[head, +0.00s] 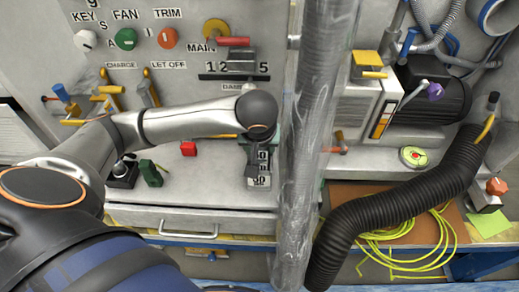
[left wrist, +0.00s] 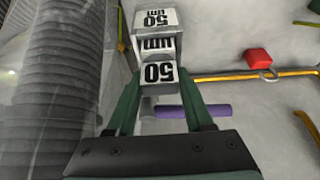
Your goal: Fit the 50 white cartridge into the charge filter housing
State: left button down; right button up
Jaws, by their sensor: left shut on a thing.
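My left gripper (head: 257,168) points down over the grey worktop beside the clear-sleeved hose. In the left wrist view its green fingers (left wrist: 160,88) close around a white block, the 50 white cartridge (left wrist: 158,73), which bears a black "50" label. More white faces marked "um" and "50" (left wrist: 156,18) line up beyond it; I cannot tell whether they belong to the same piece. In the head view, white "50" faces (head: 260,181) show under the gripper. A CHARGE label (head: 121,65) is on the back panel; I cannot pick out the filter housing for certain.
The hose in a clear sleeve (head: 300,140) stands close right of the gripper. A red block (head: 188,148) and a green block (head: 151,173) lie to its left. A thick black hose (head: 410,200) and yellow cable (head: 405,240) fill the right. A drawer (head: 190,222) is in front.

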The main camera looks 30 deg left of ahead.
pick_arm(q)
jog(key=shift+f, duration=0.4)
jog(key=c, duration=0.8)
grip_release()
jog(key=shift+f, duration=0.1)
jog(key=o, duration=0.5)
pick_arm(e)
jog(key=shift+s+a+f, duration=0.1)
jog(key=shift+s+f, duration=0.05)
jog(key=shift+f, duration=0.1)
pick_arm(q)
jog(key=shift+r, duration=0.25)
jog(key=shift+s+d+r, duration=0.1)
jog(key=shift+r, duration=0.25)
jog(key=shift+p+v, duration=1.15)
jog(key=shift+v, duration=4.45)
pick_arm(e)
jog(key=shift+s+d+r, duration=0.25)
jog(key=shift+s+d, duration=0.05)
jog(key=shift+d, duration=0.15)
jog(key=shift+s+d+r, duration=0.25)
jog(key=shift+d, duration=0.15)
